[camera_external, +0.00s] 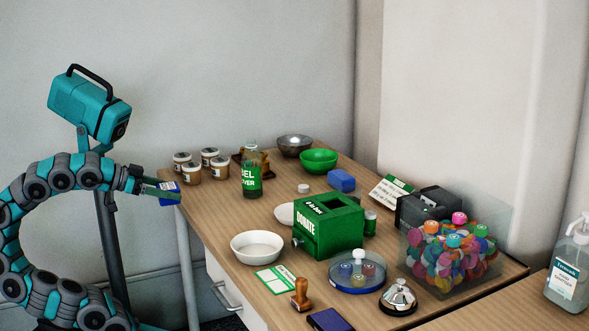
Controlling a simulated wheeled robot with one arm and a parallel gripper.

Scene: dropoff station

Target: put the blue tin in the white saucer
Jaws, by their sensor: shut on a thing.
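My gripper (158,191) is at the left, in the air off the left edge of the table. It is shut on the blue tin (172,186), a small blue thing with a pale patch, partly hidden by the fingers. A round white dish with raised sides (257,248) stands empty near the table's left front edge, right of and lower in the picture than my gripper. A flatter white saucer (284,214) lies behind it, partly hidden by the green donation box. The tin is well apart from both.
The green donation box (328,228) stands right of the white dishes. A green bottle (251,172) and several jars (191,173) stand at the back left. A clear bin (455,250) stands right.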

